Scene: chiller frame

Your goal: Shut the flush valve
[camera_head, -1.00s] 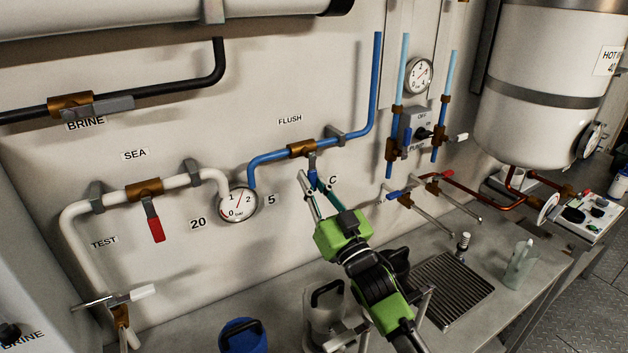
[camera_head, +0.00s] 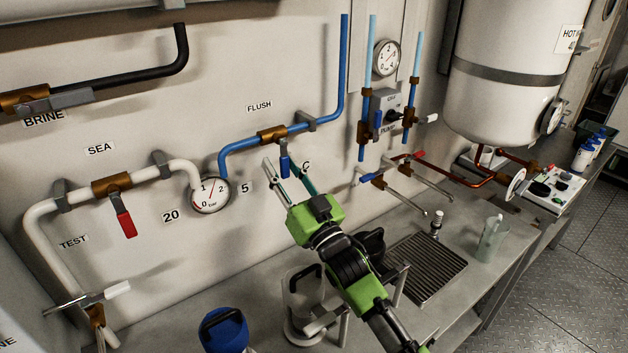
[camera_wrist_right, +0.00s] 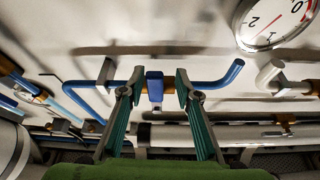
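The flush valve (camera_head: 272,134) is a brass body in the blue pipe under the FLUSH label. Its blue lever (camera_head: 285,166) hangs down, crosswise to the pipe. My right gripper (camera_head: 283,167) reaches up to the lever from below, one finger on each side. In the right wrist view the blue lever (camera_wrist_right: 154,88) stands between the two fingertips (camera_wrist_right: 158,86), with gaps showing on both sides, so the gripper is open. My left gripper is not in view.
A pressure gauge (camera_head: 210,194) sits left of the flush valve. The sea valve's red lever (camera_head: 126,224) hangs further left. Below are a counter with a jug (camera_head: 303,295), a blue-topped container (camera_head: 224,330) and a drain grate (camera_head: 427,267).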

